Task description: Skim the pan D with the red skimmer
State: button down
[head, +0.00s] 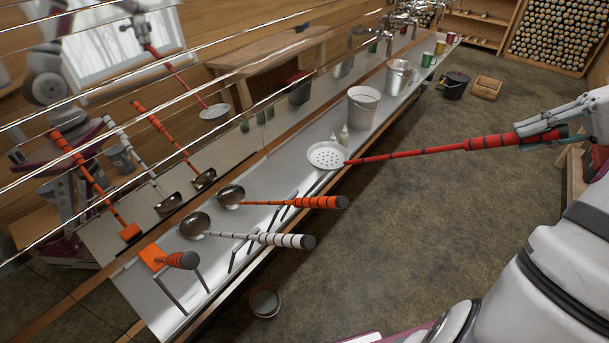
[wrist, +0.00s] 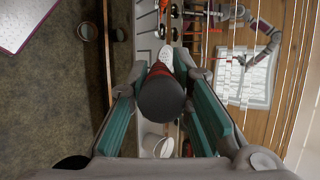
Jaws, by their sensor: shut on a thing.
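The red skimmer (head: 430,151) has a long red handle with dark bands and a round white perforated head (head: 326,155). My gripper (head: 541,136) is shut on the handle's far right end, and the handle runs out to the left, nearly level. In the wrist view the dark handle end (wrist: 162,97) sits between the green-padded fingers of my gripper (wrist: 163,110), with the pale head beyond. The skimmer's head is over the long steel shelf (head: 290,183), near the white bucket; I cannot tell if it touches. No pan marked D can be made out.
Two ladles, one orange-handled (head: 295,203) and one white-handled (head: 262,239), and an orange scraper (head: 165,258) rest on the shelf's near part. A white bucket (head: 363,108) and a metal bucket (head: 399,77) stand farther along. A shiny wall behind mirrors them. The floor to the right is mostly clear.

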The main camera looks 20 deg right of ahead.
jog(key=shift+s+d, duration=0.3)
jog(key=shift+s, duration=0.1)
notch_tip(320, 180, up, 37)
jog(key=t+y, duration=0.1)
jog(key=y, duration=0.1)
jog(key=shift+n+t, duration=0.4)
dwell(0.8)
